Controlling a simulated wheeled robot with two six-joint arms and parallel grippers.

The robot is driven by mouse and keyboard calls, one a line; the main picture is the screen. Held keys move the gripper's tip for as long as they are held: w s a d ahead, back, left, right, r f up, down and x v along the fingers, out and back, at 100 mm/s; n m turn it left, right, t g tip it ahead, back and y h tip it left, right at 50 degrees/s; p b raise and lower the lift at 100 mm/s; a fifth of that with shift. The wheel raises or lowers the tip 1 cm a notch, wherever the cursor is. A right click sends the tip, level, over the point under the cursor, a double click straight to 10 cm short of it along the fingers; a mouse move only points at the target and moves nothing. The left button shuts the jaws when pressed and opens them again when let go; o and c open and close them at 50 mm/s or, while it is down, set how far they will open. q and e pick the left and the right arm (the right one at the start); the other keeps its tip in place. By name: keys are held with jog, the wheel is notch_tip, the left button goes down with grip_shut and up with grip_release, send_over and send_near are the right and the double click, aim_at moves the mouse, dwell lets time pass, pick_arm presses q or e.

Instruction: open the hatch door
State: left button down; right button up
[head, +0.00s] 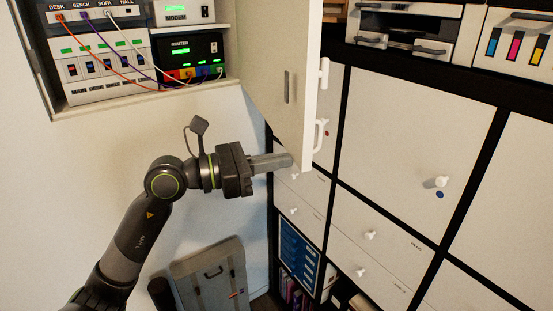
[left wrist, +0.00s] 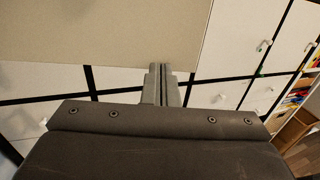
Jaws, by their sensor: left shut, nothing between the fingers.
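The hatch door (head: 278,75) stands swung out from the wall cabinet, its inner face toward the left and a narrow dark slot in it. Two white fittings, one a handle (head: 321,135), sit on its outer side near the free edge. My left gripper (head: 288,161) is shut and empty, its fingertips at the door's lower edge on the inner side. I cannot tell if they touch it. In the left wrist view the shut fingers (left wrist: 160,85) point toward the lower edge of a beige panel (left wrist: 110,30), which looks like the door. My right gripper is not in view.
The open wall cabinet (head: 150,105) holds a switch panel, a modem, a router (head: 187,50) and coloured cables. A white shelf unit (head: 395,140) with knobbed drawers stands close behind the door, with printers above. A folded grey step stool (head: 210,275) leans on the wall below.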

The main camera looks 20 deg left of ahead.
pick_arm(q)
jog(key=b+x, duration=0.5)
jog(key=x, duration=0.9)
jog(key=shift+w, duration=0.3)
jog(key=shift+a, duration=0.1)
jog(key=shift+f, duration=0.1)
